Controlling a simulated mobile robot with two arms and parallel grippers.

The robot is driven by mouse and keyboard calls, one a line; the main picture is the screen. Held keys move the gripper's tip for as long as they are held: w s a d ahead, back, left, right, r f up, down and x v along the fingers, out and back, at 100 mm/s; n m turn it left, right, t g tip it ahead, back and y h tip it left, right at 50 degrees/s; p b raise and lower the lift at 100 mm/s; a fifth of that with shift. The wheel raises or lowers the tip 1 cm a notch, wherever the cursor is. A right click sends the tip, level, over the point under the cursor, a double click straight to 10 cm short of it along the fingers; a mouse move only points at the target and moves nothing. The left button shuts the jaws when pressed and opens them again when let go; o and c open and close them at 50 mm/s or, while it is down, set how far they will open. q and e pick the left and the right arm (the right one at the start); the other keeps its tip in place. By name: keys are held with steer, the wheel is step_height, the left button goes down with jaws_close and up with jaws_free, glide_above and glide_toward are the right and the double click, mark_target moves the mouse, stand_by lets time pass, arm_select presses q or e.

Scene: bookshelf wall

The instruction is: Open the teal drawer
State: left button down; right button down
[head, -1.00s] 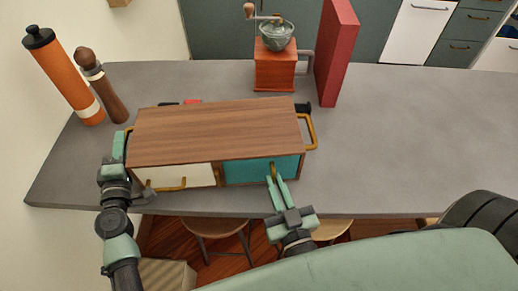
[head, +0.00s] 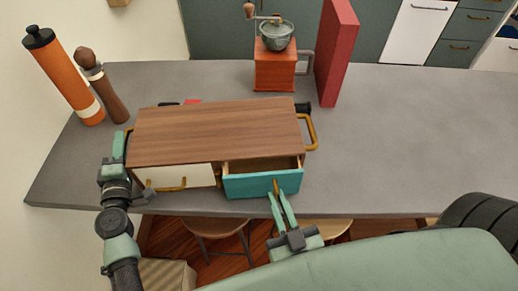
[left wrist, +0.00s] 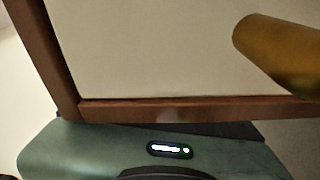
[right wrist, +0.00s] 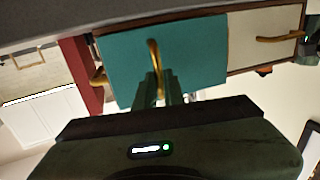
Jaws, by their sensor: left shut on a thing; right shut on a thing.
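A wooden box (head: 215,128) with a brown top stands on the grey counter. Its teal drawer (head: 262,184) is pulled partly out on the right, with the inside showing. My right gripper (head: 277,196) is shut on the teal drawer's brass handle; the right wrist view shows this handle (right wrist: 154,58) between the fingers. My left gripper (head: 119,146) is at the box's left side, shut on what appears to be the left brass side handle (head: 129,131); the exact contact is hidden. The left wrist view shows the white drawer front (left wrist: 170,50).
The white drawer (head: 178,176) beside the teal one is shut. An orange bottle (head: 66,77) and a brown mill (head: 102,86) stand behind left. A coffee grinder (head: 275,65) and red book (head: 336,52) stand behind. The counter's right side (head: 420,135) is clear.

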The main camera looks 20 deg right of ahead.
steer(key=s+a, duration=0.1)
steer(key=s, duration=0.5)
steer(key=shift+s+a, duration=0.2)
steer(key=shift+s, duration=0.1)
steer(key=c, duration=1.3)
jaws_free()
steer(key=shift+f, duration=0.1)
steer(key=shift+c, duration=0.2)
steer(key=s, duration=1.2)
steer(key=shift+a, duration=0.4)
